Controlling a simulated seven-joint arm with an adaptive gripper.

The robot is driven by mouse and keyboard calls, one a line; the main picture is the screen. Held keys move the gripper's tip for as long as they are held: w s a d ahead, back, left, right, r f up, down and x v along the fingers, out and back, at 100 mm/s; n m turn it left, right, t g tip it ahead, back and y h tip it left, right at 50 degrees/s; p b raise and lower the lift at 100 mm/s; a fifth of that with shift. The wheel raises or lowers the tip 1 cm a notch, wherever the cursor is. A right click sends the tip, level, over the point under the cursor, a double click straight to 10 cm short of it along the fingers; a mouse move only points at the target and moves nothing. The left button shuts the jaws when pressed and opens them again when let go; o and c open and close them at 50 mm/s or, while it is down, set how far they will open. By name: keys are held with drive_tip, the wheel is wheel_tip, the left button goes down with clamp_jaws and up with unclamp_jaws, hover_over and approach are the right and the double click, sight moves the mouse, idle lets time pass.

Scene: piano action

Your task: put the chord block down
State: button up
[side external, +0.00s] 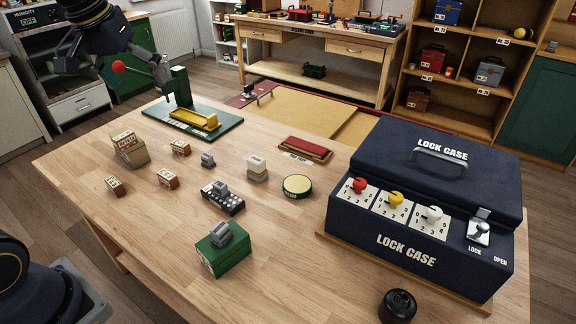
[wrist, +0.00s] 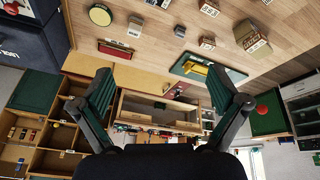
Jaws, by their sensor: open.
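My gripper (wrist: 160,88) is open, with nothing between its fingers in the wrist view. In the side external view my gripper (side external: 108,55) is high at the upper left, clear of the tabletop. Several small labelled wooden blocks lie on the table, and I cannot tell which is the chord block. One block (side external: 123,138) sits on a larger tan block (side external: 133,155). Single blocks (side external: 180,148), (side external: 168,178) and (side external: 115,186) stand nearby.
A navy lock case (side external: 420,251) fills the table's right side. A green box (side external: 222,255), black strip (side external: 225,203), yellow disc (side external: 297,184) and red pad (side external: 305,148) occupy the middle. The front left is bare.

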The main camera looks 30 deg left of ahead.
drive_tip(key=s+d+f+m, duration=0.2)
drive_tip(key=s+d+f, duration=0.1)
drive_tip(key=s, duration=0.3)
drive_tip(key=s+d+f+m+t, duration=0.1)
drive_tip(key=s+d+f+m, duration=0.2)
drive_tip(key=s, duration=0.3)
drive_tip(key=shift+s+d+f+h, duration=0.2)
drive_tip(key=shift+s+d+h, duration=0.15)
drive_tip(key=shift+d, duration=0.4)
